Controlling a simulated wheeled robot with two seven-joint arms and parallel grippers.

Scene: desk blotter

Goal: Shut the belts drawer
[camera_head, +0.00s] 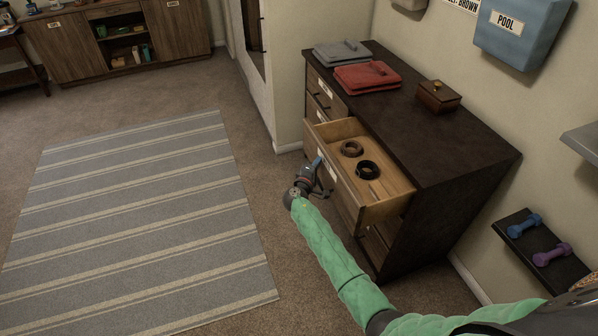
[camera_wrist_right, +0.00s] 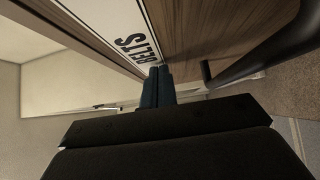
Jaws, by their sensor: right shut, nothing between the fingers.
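The belts drawer (camera_head: 388,196) stands pulled out of the dark-topped dresser (camera_head: 433,130) in the head view. Two coiled belts lie in it, a brown one (camera_head: 352,148) and a black one (camera_head: 367,170). My right gripper (camera_head: 318,162) is at the outer side of the drawer's front, shut and empty. In the right wrist view, its closed fingertips (camera_wrist_right: 157,82) are at the wooden drawer front (camera_wrist_right: 215,35), close to the BELTS label (camera_wrist_right: 132,48). A dark bar handle (camera_wrist_right: 255,50) is to their right. I cannot tell whether the fingertips touch the front. My left gripper is not in view.
Folded grey (camera_head: 341,53) and red (camera_head: 367,76) cloths and a small wooden box (camera_head: 438,96) sit on the dresser top. A low rack with dumbbells (camera_head: 540,245) is at the right. A striped rug (camera_head: 140,220) covers open floor at the left.

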